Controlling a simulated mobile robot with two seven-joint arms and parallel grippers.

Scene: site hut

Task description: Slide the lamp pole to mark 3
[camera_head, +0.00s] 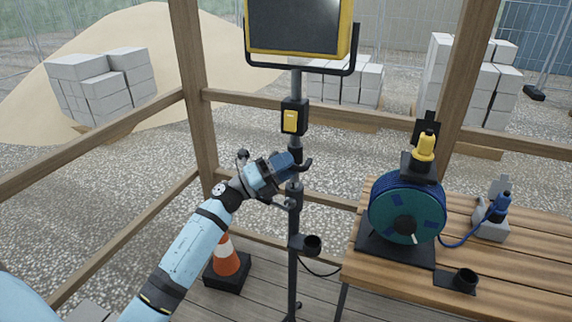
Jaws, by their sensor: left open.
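The lamp pole (294,230) stands upright on the plank floor in the middle of the view. It carries a yellow-framed lamp head (298,25) at its top, cut off by the picture edge. A black box with a yellow switch (291,121) sits on the upper pole. My left gripper (297,184) is open at the pole, below the switch box, with its fingers above and below a stretch of the dark pole section. I cannot tell whether they touch it. No numbered marks are readable on the pole. My right gripper is out of view.
A traffic cone (226,262) stands behind my left arm. Wooden rails and posts (192,80) frame the hut.

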